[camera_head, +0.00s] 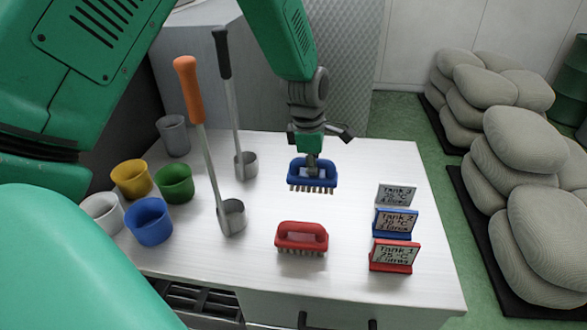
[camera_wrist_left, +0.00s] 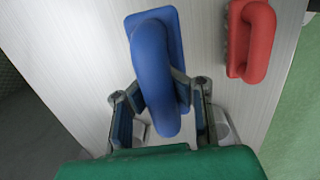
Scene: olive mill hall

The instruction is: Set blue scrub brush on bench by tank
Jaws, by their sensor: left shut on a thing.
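The blue scrub brush (camera_head: 326,181) is bristles down over the white bench top (camera_head: 350,258), toward its far side. My left gripper (camera_head: 312,160) is above it, shut on its handle. The left wrist view shows the blue brush (camera_wrist_left: 152,65) between the two fingers of my left gripper (camera_wrist_left: 160,108). I cannot tell whether the bristles touch the bench. A red scrub brush (camera_head: 302,237) stands nearer the front edge. It also shows in the left wrist view (camera_wrist_left: 258,42). My right gripper is not in view.
Red (camera_head: 394,257), blue (camera_head: 396,222) and white (camera_head: 397,194) tank signs stand on the right. Two tall ladles, one orange-handled (camera_head: 188,85) and one black-handled (camera_head: 222,60), and several cups, including a blue cup (camera_head: 149,222), stand left. Grey sacks (camera_head: 530,210) lie beyond.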

